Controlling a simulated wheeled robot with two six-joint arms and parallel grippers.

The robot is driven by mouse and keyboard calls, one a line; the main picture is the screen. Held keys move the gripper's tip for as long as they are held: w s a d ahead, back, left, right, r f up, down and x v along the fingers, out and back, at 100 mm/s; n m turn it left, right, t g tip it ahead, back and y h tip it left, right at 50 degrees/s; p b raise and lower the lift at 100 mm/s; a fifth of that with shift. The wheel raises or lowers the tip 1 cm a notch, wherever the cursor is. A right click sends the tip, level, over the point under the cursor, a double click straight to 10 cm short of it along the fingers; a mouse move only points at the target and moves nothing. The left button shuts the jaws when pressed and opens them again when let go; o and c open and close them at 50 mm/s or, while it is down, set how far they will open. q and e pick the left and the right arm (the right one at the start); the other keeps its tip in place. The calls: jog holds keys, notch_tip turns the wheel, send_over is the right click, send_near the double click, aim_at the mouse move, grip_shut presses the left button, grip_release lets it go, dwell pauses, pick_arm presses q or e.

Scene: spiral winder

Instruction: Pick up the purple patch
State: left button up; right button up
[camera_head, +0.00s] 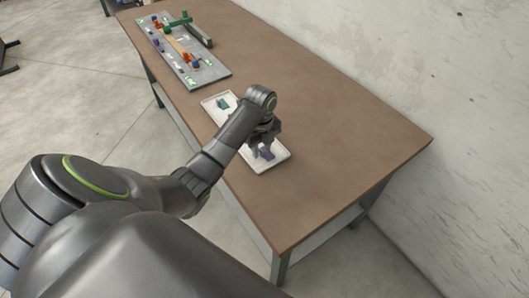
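The purple patch (267,154) is a small piece in the near half of a shallow white tray (275,163) on the brown table. My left gripper (263,148) points down over that end of the tray, with its fingers right at the purple patch. The arm and gripper body hide part of the patch and the middle of the tray. I cannot tell whether the fingers touch the patch or are closed on it. My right gripper is not in view.
A teal piece (222,104) lies in the tray's far half. A grey board (207,79) with colored blocks, a green part and several small pieces lies farther back. The table's right side (345,145) is clear, and a pale wall stands behind it.

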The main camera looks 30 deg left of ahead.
pick_arm(q)
grip_shut()
jog(key=shift+r, duration=0.15)
